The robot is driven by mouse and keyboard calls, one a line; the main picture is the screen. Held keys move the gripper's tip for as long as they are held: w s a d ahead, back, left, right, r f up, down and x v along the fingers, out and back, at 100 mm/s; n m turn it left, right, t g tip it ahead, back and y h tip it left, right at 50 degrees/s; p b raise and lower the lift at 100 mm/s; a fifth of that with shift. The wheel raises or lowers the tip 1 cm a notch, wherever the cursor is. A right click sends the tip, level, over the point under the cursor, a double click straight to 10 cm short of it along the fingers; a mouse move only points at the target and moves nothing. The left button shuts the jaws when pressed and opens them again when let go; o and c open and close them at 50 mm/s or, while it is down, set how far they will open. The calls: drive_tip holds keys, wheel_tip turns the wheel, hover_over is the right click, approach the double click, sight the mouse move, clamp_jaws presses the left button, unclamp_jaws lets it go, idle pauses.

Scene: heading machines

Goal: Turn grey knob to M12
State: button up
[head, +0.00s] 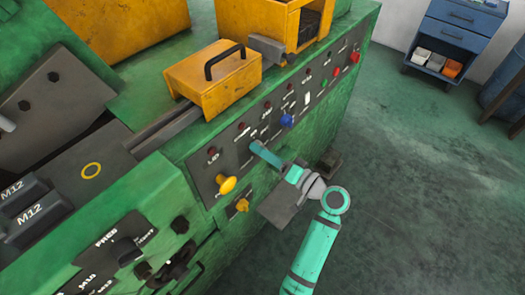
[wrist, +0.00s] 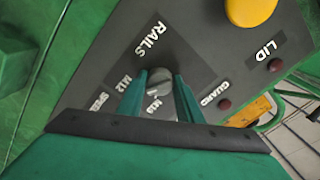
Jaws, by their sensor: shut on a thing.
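The grey knob (wrist: 158,82) sits on the dark panel beneath the word RAILS in the wrist view. M12 (wrist: 123,83) is printed to its left and M10 below it. My gripper (wrist: 160,76) has its two teal fingers on either side of the knob, shut on it. A light mark shows on the knob, but its exact pointing is too small to tell. In the head view my gripper (head: 255,149) reaches the panel from the right; the knob itself is hidden there behind the fingers.
The panel (head: 200,160) also carries a yellow mushroom button (head: 227,185), a blue knob (head: 287,120), a red button (head: 355,57) and small dark red lamps. A yellow lidded box (head: 190,80) stands on the green machine above.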

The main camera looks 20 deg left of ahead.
drive_tip(key=shift+m, duration=0.5)
drive_tip(key=shift+f, duration=0.1)
drive_tip(key=o, duration=1)
drive_tip(key=shift+o, duration=0.2)
drive_tip(key=shift+d, duration=0.15)
drive_tip(key=v, duration=1)
drive_tip(key=shift+d, duration=0.25)
drive_tip(key=shift+s, duration=0.1)
